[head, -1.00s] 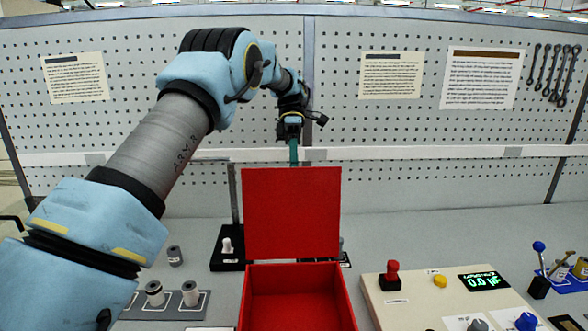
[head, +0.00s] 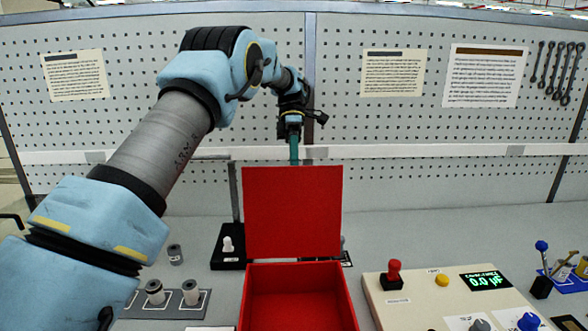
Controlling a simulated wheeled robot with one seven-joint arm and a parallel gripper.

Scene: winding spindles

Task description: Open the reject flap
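The red reject flap (head: 292,212) stands upright at the back edge of the red box (head: 351,312). The box is open and its inside looks empty. My gripper (head: 294,160) is above and behind the top edge of the flap. Only a greenish part of it shows there, and the flap hides what lies lower. I cannot tell whether its fingers are open or shut, or whether they touch the flap.
A control panel (head: 408,312) with a red knob (head: 393,270) and a green display (head: 485,281) stands right of the box. A grey holder (head: 172,311) with spindles is at left. A black base (head: 225,262) with a white peg is behind. A pegboard (head: 400,130) closes off the back.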

